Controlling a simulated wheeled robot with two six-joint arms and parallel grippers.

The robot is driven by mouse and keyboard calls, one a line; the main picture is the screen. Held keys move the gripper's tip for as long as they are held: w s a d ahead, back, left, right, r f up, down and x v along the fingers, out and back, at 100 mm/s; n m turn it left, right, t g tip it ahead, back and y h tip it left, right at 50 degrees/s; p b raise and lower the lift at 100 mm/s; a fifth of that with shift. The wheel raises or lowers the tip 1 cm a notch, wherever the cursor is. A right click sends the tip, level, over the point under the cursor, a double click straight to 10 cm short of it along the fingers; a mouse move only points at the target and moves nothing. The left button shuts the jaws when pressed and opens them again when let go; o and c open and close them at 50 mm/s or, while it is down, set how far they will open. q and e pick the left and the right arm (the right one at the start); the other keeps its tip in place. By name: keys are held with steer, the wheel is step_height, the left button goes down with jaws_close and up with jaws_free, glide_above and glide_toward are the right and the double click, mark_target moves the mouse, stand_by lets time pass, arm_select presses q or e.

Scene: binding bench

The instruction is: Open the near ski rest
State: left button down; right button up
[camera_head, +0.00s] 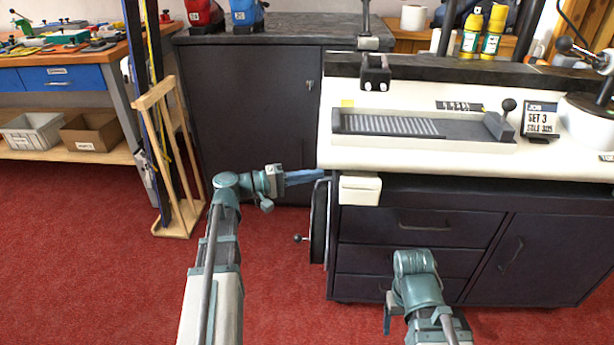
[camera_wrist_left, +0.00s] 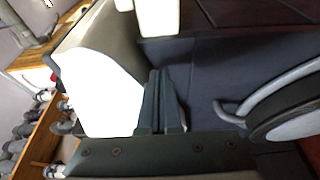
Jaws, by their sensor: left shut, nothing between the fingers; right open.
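The bench (camera_head: 430,145) has a pale top and dark drawers. A cream block (camera_head: 360,188) sticks out from its near left front corner; it may be the near ski rest, but I cannot be sure. A pale block also shows at the top of the left wrist view (camera_wrist_left: 158,14). My left gripper (camera_head: 322,174) is shut and empty, its fingers pointing right at the bench's left end, just left of the cream block. Its closed fingers show in the left wrist view (camera_wrist_left: 162,85).
A handwheel (camera_head: 319,225) with a knob is on the bench's left end, below my left gripper; it shows in the left wrist view (camera_wrist_left: 290,110). A wooden ski rack (camera_head: 165,150) stands left. A black clamp (camera_head: 375,73) sits at the bench's back. Red floor is clear.

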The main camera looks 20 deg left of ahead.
arm_select(q)
steer(key=x, duration=0.5)
steer(key=shift+w+d, duration=0.2)
steer(key=shift+d, duration=0.1)
steer(key=shift+s, duration=0.1)
arm_select(e)
steer(key=shift+s, duration=0.1)
